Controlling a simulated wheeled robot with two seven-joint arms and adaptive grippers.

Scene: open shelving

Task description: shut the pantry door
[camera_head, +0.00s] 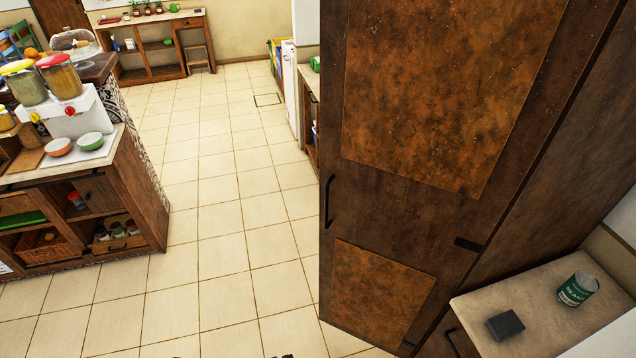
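The pantry is a tall dark-brown wooden cabinet on the right. Its door (400,215) fills the middle right of the head view, with rusty-orange inset panels. A black bar handle (328,202) runs upright near the door's left edge. A black hinge (468,244) shows near its right edge. The pantry's inside is hidden, and I cannot tell from this angle how far the door stands from the frame. Neither gripper is recognisable; only small dark bits of something touch the bottom edge of the picture.
A counter (540,285) at lower right holds a green can (578,288) and a dark box (505,325). A wooden island (130,195) with drink dispensers and bowls stands left. A wooden side table (155,45) is at the back. The tiled floor (225,220) between is clear.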

